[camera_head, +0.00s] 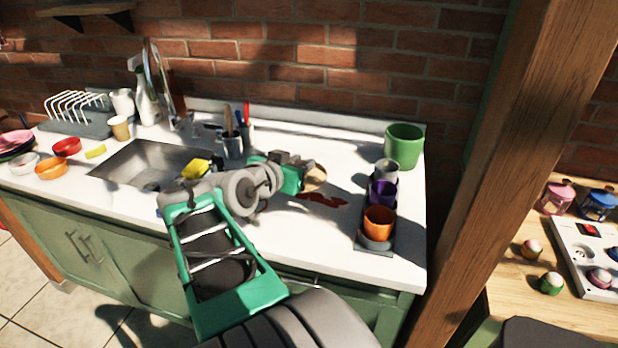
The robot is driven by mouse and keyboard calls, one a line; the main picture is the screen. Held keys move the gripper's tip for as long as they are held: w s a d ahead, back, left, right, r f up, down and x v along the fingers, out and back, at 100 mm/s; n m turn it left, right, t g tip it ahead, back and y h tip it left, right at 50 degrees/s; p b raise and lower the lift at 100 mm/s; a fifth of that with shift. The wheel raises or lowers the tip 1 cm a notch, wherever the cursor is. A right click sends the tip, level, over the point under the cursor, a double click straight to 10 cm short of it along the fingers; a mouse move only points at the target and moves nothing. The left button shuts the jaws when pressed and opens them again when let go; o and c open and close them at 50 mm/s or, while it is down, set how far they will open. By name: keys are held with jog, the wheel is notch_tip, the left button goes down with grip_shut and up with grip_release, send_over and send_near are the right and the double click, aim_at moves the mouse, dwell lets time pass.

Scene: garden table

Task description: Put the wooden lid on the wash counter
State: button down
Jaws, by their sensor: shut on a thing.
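The wooden lid (316,179) is a small tan disc at the tip of my gripper (304,172). My gripper is shut on its edge, and the near part of the lid is partly hidden by the gripper. My green and grey arm reaches over the wash counter (300,239), a white top on green cabinets. The lid is above the middle right of the counter; I cannot tell whether it touches the surface.
A dark red-brown patch (322,199) lies just below the lid. A dark tray (373,249) with orange, purple and grey cups stands right, before a green pot (404,146). Left are a utensil holder (232,145), sink (130,167) and bowls. A wooden post (500,170) rises at right.

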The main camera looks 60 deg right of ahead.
jog(key=w+d+f, duration=0.1)
jog(key=d+f, duration=0.1)
jog(key=d, duration=0.1)
jog(key=w+d+f, duration=0.1)
jog(key=d+f, duration=0.2)
jog(key=d, duration=0.1)
jog(key=w+d+f+p, duration=0.1)
jog(key=w+d+f, duration=0.1)
jog(key=d+f, duration=0.1)
jog(key=shift+d+f, duration=0.15)
jog(key=shift+d, duration=0.3)
jog(key=shift+d+f, duration=0.2)
jog(key=shift+f, duration=0.1)
jog(key=f, duration=0.3)
jog(key=shift+w+d+f+p, duration=0.15)
jog(key=shift+d+f+p, duration=0.05)
jog(key=shift+p, duration=0.2)
jog(key=shift+f, duration=0.1)
jog(key=shift+f+b, duration=0.15)
jog(key=shift+b, duration=0.2)
jog(key=c, duration=1.2)
grip_release()
jog(key=shift+c, duration=0.2)
